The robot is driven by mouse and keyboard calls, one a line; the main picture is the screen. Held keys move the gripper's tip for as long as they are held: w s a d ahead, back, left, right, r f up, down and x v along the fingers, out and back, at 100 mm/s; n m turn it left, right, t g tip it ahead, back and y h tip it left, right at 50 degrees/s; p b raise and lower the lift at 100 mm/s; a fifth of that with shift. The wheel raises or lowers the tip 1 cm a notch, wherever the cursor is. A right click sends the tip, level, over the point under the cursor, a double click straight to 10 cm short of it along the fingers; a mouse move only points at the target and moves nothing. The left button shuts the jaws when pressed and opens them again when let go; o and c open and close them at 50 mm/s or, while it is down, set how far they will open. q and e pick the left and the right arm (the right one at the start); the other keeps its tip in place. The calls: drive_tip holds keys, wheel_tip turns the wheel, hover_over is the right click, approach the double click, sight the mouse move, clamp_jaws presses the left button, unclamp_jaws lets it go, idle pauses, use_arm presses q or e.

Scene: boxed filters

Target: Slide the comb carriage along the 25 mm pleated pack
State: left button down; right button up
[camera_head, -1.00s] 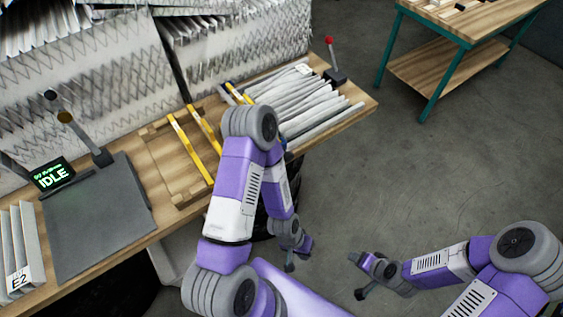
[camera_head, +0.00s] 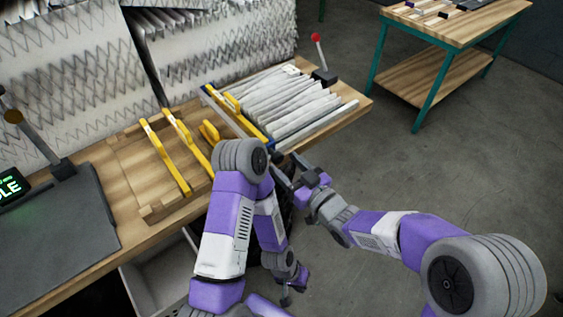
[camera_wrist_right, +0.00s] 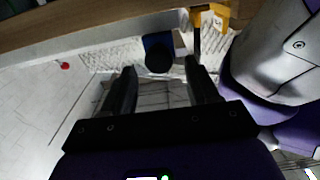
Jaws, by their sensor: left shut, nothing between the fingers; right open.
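The white pleated pack (camera_head: 292,103) lies on the right end of the bench. A yellow bar with blue ends, apparently the comb carriage (camera_head: 238,114), lies along the pack's left side. My right gripper (camera_head: 288,168) is open at the bench's front edge, near the carriage's near end. In the right wrist view, a blue, dark-faced round part (camera_wrist_right: 158,52) is ahead of the open fingers (camera_wrist_right: 160,72), apart from them. A yellow part (camera_wrist_right: 208,16) is beside it. My left gripper (camera_head: 286,298) is shut and empty, low in front of the bench. My left arm hides part of the bench edge.
Yellow combs (camera_head: 165,158) lie on a wooden rack (camera_head: 150,212) left of the pack. A red-knobbed lever (camera_head: 316,38) stands behind the pack. Large pleated panels (camera_head: 205,55) line the back. A teal-legged table (camera_head: 450,30) stands at right, with open floor before it.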

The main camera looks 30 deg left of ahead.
drive_tip(key=shift+x, duration=1.3)
clamp_jaws()
